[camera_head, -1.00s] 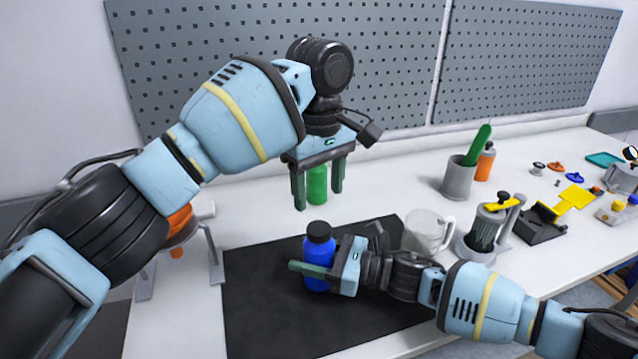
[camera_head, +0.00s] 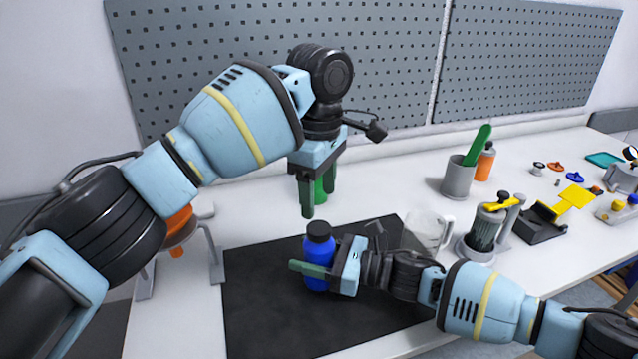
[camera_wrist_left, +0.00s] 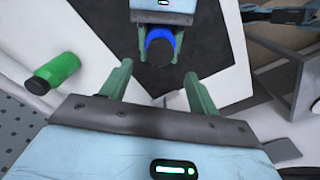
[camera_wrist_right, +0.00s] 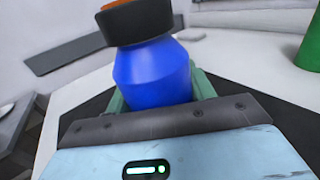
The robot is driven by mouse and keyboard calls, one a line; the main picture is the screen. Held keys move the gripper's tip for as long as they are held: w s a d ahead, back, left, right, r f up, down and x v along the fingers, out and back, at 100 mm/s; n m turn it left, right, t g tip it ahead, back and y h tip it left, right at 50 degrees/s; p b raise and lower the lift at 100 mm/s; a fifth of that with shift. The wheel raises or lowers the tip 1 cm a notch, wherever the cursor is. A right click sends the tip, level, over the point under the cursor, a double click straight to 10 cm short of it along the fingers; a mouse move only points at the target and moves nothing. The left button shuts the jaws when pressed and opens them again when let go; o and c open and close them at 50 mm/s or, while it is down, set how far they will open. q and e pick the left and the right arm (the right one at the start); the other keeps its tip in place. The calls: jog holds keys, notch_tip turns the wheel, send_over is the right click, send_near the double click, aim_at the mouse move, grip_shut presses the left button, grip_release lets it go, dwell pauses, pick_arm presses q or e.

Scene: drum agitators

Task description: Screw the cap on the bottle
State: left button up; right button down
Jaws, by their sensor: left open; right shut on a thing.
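A blue bottle (camera_head: 317,274) stands upright on the black mat, with a black cap (camera_head: 319,232) on its mouth. My right gripper (camera_head: 312,270) is shut on the bottle's body from the right. The right wrist view shows the bottle (camera_wrist_right: 152,75) between the fingers, with the cap (camera_wrist_right: 135,20) above; an orange patch shows at the cap's top. My left gripper (camera_head: 312,200) is open and empty, above and behind the bottle. In the left wrist view, the capped bottle (camera_wrist_left: 160,46) lies beyond the open fingers (camera_wrist_left: 158,88), apart from them.
A green bottle (camera_head: 320,188) stands behind the left gripper; it also shows in the left wrist view (camera_wrist_left: 58,72). A clear mug (camera_head: 428,232) and a grey canister (camera_head: 487,229) stand right of the bottle. The black mat (camera_head: 260,310) is clear at front left.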

aim_at(319, 227)
pick_arm(q)
jog(key=shift+f, duration=3.45)
jog(key=shift+c, duration=0.3)
